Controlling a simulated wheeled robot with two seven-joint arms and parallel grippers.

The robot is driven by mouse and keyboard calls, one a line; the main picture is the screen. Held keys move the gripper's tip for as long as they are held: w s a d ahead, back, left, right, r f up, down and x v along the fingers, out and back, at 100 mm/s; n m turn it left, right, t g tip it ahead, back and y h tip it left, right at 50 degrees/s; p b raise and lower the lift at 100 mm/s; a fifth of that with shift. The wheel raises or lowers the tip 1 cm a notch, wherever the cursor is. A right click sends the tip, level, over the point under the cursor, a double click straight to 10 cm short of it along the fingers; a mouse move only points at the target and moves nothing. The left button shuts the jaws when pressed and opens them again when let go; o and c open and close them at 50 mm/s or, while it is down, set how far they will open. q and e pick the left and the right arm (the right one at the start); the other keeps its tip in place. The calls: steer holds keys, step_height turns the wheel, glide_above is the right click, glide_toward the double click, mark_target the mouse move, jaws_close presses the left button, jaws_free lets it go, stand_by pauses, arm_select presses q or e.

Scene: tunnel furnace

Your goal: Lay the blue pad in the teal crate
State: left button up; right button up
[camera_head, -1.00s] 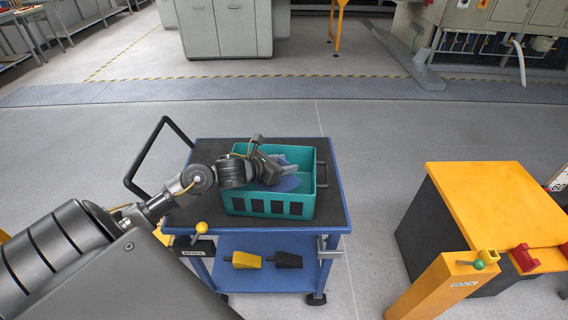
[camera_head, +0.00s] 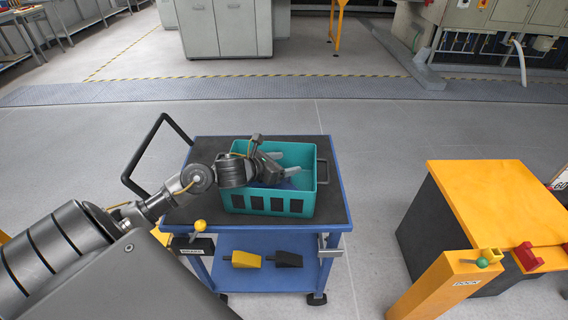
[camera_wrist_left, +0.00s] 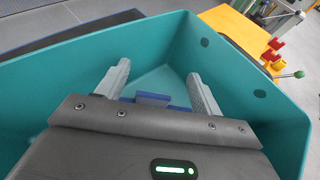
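The teal crate (camera_head: 296,150) stands on the cart's dark top, with square black openings along its front wall. Its inner walls fill much of the left wrist view (camera_wrist_left: 250,60). My left gripper (camera_head: 282,162) reaches into the crate from the left, fingers spread apart. The left wrist view also shows the open gripper (camera_wrist_left: 160,80). The blue pad (camera_head: 287,184) is inside the crate, below the fingers and partly hidden by them. In the left wrist view only part of the pad (camera_wrist_left: 153,98) shows beyond the gripper body. My right gripper is not in view.
A yellow-topped dark block (camera_head: 490,195) stands to the right. Open floor lies between them.

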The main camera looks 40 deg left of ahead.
arm_select(q)
steer(key=shift+r, duration=0.2)
steer(key=shift+s+r+p, duration=0.15)
steer(key=shift+r+p, duration=0.5)
steer(key=shift+p, duration=0.4)
steer(key=v, duration=0.2)
steer(key=b+v, duration=0.1)
steer(key=v, duration=0.1)
steer(key=shift+s+a+f, duration=0.1)
steer(key=shift+s+f, duration=0.05)
steer(key=shift+f, duration=0.2)
steer(key=v, duration=0.7)
steer(key=shift+s+r+b, duration=0.2)
steer(key=shift+r+b, duration=0.05)
steer(key=shift+b, duration=0.15)
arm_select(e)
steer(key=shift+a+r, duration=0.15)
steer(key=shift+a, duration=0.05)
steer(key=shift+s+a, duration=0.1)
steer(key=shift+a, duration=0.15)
